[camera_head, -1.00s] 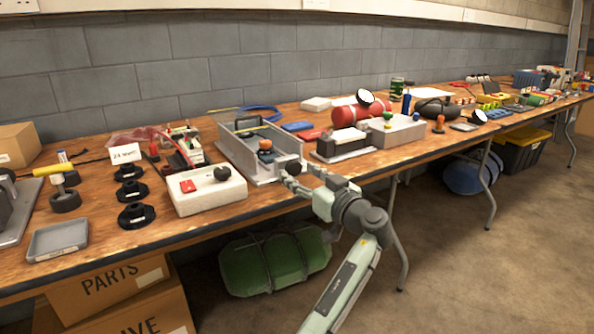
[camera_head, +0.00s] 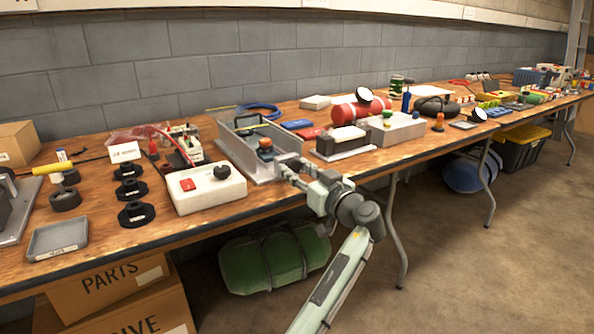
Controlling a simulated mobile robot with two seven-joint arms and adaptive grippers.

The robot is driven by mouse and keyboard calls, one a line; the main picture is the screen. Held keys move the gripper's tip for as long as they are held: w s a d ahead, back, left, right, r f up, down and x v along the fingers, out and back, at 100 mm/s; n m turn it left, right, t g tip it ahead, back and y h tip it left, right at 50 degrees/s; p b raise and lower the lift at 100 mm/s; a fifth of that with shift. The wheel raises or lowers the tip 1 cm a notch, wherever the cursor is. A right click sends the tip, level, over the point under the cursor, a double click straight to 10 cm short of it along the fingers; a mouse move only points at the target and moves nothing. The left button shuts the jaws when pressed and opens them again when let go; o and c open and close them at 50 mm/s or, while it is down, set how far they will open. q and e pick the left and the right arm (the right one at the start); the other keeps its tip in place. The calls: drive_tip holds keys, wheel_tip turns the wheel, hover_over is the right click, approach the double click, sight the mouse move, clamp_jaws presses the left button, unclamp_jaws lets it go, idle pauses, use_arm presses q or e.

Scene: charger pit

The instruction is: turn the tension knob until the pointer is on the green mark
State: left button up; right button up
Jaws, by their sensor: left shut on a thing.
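A grey metal channel-shaped fixture (camera_head: 243,157) stands near the front edge of the bench, with an orange knob-like piece (camera_head: 265,144) inside its near end. My left gripper (camera_head: 286,166) is at the near right end of this fixture and is shut on what appears to be the tension knob, which the fingers hide. I cannot make out the pointer or a green mark at this size. My right gripper is not in view.
A white box with a red switch and black knob (camera_head: 205,189) sits left of the fixture. A dark block with a white top (camera_head: 343,140) and a grey box (camera_head: 404,131) stand to its right. Black round stands (camera_head: 136,213) are further left. The floor in front is clear.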

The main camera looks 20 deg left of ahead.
use_arm(q)
drive_tip(key=shift+m, duration=0.3)
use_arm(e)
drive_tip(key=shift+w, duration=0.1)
use_arm(q)
drive_tip(key=shift+m, duration=1.7)
drive_tip(key=shift+m+p, duration=0.4)
drive_tip(key=shift+m, duration=1.1)
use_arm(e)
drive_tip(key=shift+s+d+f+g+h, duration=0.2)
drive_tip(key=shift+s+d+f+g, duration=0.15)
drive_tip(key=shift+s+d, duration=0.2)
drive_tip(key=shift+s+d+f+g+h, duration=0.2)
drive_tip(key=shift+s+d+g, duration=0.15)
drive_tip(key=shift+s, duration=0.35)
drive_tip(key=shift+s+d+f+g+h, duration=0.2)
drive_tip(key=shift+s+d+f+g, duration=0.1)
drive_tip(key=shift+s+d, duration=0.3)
use_arm(q)
drive_tip(key=o, duration=1.1)
drive_tip(key=shift+o, duration=0.2)
drive_tip(key=shift+s, duration=0.1)
